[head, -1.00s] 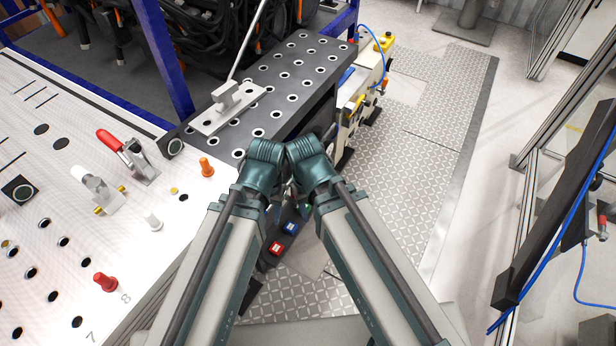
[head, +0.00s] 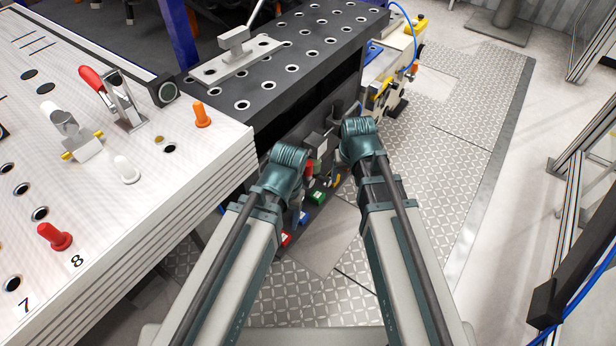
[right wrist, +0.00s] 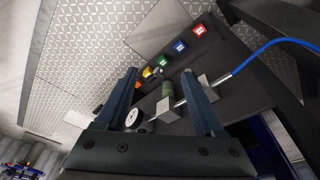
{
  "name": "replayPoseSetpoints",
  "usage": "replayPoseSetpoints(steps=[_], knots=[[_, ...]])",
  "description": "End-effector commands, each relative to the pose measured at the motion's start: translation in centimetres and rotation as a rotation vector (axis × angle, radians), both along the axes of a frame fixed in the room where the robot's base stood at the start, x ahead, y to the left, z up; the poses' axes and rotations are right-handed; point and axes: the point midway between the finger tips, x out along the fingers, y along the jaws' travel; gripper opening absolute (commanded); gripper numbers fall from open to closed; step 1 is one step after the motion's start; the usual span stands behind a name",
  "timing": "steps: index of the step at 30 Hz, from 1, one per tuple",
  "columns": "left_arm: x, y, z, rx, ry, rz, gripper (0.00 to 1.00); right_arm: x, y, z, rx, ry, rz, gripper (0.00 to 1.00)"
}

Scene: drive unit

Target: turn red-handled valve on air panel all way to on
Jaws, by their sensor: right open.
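A small upright red part (head: 309,167) shows between my two wrists in the head view, beside a grey block; I cannot tell if it is the valve handle. In the right wrist view the dark air panel (right wrist: 225,88) carries a white round gauge (right wrist: 133,118), grey blocks and a dark olive cylinder (right wrist: 168,88). No red handle is clear there. My right gripper (right wrist: 160,74) is open and empty, its fingers on either side of the olive cylinder in that picture; contact cannot be told. My left gripper is mostly hidden behind its wrist in the head view.
A row of coloured buttons, with a blue one (right wrist: 180,46), lies along the panel. A blue hose (right wrist: 270,48) runs into a fitting. The perforated dark table (head: 300,62) and white table (head: 195,160) stand left. Patterned floor (head: 450,140) is open at right.

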Motion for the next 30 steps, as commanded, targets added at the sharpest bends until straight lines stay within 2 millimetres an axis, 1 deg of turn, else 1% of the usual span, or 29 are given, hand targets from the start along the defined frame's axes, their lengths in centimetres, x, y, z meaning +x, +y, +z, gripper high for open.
replayPoseSetpoints(steps=[1,3,6,9,10,13,20,26,30], knots=[[0.0,0.0,-0.2,0.0,0.0,0.0,0.64,2.7,2.2,0.0,0.003,-0.037,0.023,0.7],[0.0,0.0,0.0,0.0,0.0,0.0,0.64,4.5,4.3,0.4,0.009,-0.079,0.042,0.7],[0.0,0.0,0.0,0.0,0.0,0.0,0.64,6.5,7.0,0.8,0.018,-0.127,0.066,0.7],[0.0,0.0,0.1,0.0,0.0,0.0,0.64,7.8,9.0,1.1,0.026,-0.161,0.082,0.7],[0.0,0.0,0.1,0.0,0.0,0.0,0.64,8.0,9.4,1.1,0.027,-0.168,0.086,0.7],[0.0,0.0,0.0,0.0,0.0,0.0,0.64,8.3,10.0,1.2,0.03,-0.18,0.089,0.7],[0.0,0.0,-0.4,0.0,0.0,0.0,0.64,8.3,9.9,0.8,0.03,-0.18,0.088,0.7],[0.0,0.0,-1.9,0.0,0.0,0.0,0.64,8.9,10.0,-0.7,0.03,-0.179,0.089,0.7],[0.0,0.0,-3.5,0.0,0.0,0.0,0.64,9.5,10.1,-2.4,0.03,-0.179,0.089,0.7]])
